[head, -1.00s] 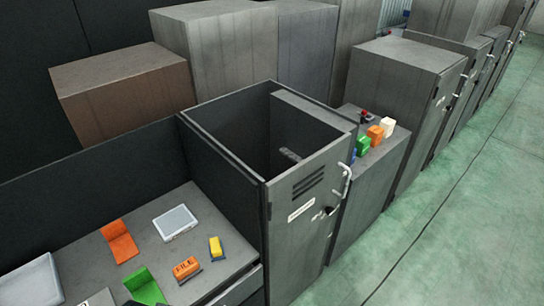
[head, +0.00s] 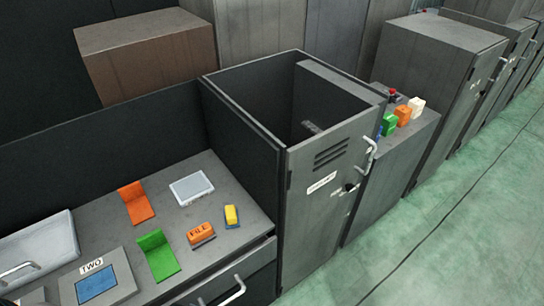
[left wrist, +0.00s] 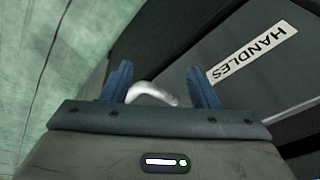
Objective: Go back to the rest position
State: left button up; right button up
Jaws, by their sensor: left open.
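My left gripper (left wrist: 160,74) shows in the left wrist view with its two blue fingers spread apart. A pale metal handle (left wrist: 150,91) shows in the gap between them in the picture; I cannot tell whether it touches a finger. Beyond is a dark panel (left wrist: 185,30) with a white HANDLES label (left wrist: 253,52). Neither gripper shows in the head view.
A tall grey open-topped locker (head: 322,215) with a door handle stands mid-view. To its left, a worktop (head: 212,178) holds an orange bookend (head: 136,203), a green bookend (head: 157,255) and an orange FILE block (head: 201,233). Green floor (head: 440,240) is clear at right.

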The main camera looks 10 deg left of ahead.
pick_arm(q)
jog(key=s+a+f+b, duration=0.15)
jog(key=s+f, duration=0.25)
jog(key=f, duration=0.7)
jog(key=s+f+b, duration=0.2)
jog(key=s+f, duration=0.2)
jog(key=f, duration=0.6)
jog(key=s+f+g+b, duration=0.1)
jog(key=s+f+b, duration=0.2)
jog(key=s+f, duration=0.8)
jog(key=shift+s+a+f, duration=0.15)
jog(key=shift+s+f, duration=0.15)
jog(key=shift+f, duration=0.35)
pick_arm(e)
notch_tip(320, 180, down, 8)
